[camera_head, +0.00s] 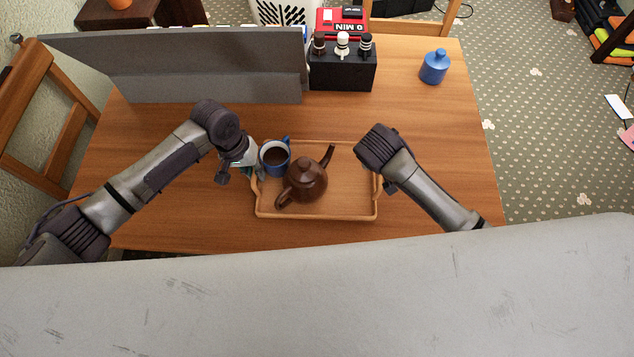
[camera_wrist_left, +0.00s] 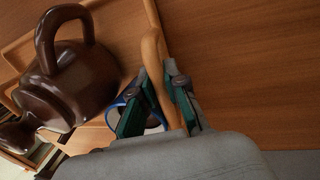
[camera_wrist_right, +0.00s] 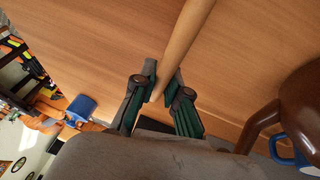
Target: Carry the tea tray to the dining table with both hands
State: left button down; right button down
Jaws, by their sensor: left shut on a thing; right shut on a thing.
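The wooden tea tray (camera_head: 345,190) is level over the dining table (camera_head: 440,160), near its front edge. I cannot tell whether it touches the tabletop. A brown teapot (camera_head: 306,183) stands upright in its middle. A blue mug of dark liquid (camera_head: 275,158) stands at its back left corner. My left gripper (camera_head: 254,172) is shut on the tray's left handle, which shows between its fingers in the left wrist view (camera_wrist_left: 157,75). My right gripper (camera_wrist_right: 160,90) is shut on the right handle; its fingers are mostly hidden in the head view.
A grey upright panel (camera_head: 210,65) stands across the table's back left. A dark box with knobbed tops (camera_head: 343,68) and a red timer (camera_head: 342,22) are at the back. A blue jar (camera_head: 434,67) stands back right. A wooden chair (camera_head: 45,115) is at left. The table's right side is clear.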

pick_arm(q)
jog(key=shift+f, duration=0.4)
pick_arm(e)
jog(key=shift+f, duration=0.45)
pick_arm(q)
jog(key=c, duration=1.2)
grip_release()
jog(key=shift+s+r, duration=0.1)
jog(key=shift+r, duration=0.05)
pick_arm(e)
jog(key=c, duration=1.2)
grip_release()
jog(key=shift+s+r, duration=0.1)
jog(key=shift+r, duration=0.1)
jog(key=shift+a+r, duration=0.1)
jog(key=shift+r, duration=0.05)
pick_arm(q)
notch_tip(320, 180, up, 12)
jog(key=a, duration=0.2)
jog(key=shift+w+a, duration=0.15)
jog(key=shift+w, duration=0.05)
pick_arm(e)
jog(key=v, duration=1.1)
jog(key=shift+r, duration=0.3)
pick_arm(q)
jog(key=shift+f, duration=0.2)
pick_arm(e)
jog(key=shift+s, duration=0.2)
